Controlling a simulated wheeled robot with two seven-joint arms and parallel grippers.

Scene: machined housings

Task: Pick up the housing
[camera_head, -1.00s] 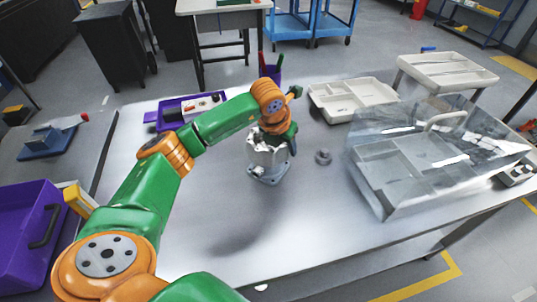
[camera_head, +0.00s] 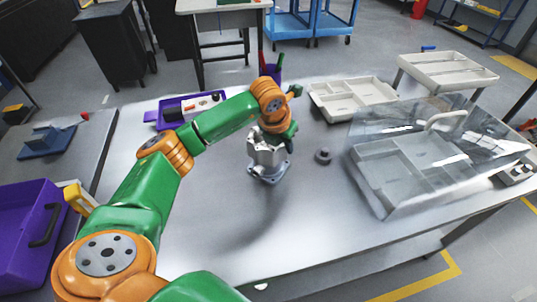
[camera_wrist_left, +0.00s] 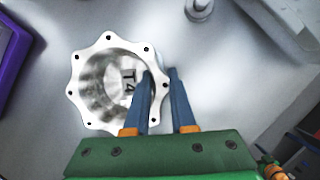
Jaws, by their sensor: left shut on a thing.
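The housing (camera_head: 266,158) is a silver metal cylinder with a flanged base, upright on the grey table in the head view. In the left wrist view I look down into the open housing (camera_wrist_left: 92,58), with a scalloped rim, bolt holes and a dark "T4" mark inside. My left gripper (camera_head: 276,132) is at the top of the housing. In the left wrist view its blue fingers (camera_wrist_left: 160,80) are shut on the housing's wall, one finger inside and one outside. The lower part of the housing is hidden in the wrist view. My right gripper is not seen.
A small grey round part (camera_head: 323,156) lies right of the housing. A clear-lidded case (camera_head: 385,205) stands further right, and a beige tray (camera_head: 318,100) behind. A purple tray (camera_head: 172,117) is at the back left. The table front is clear.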

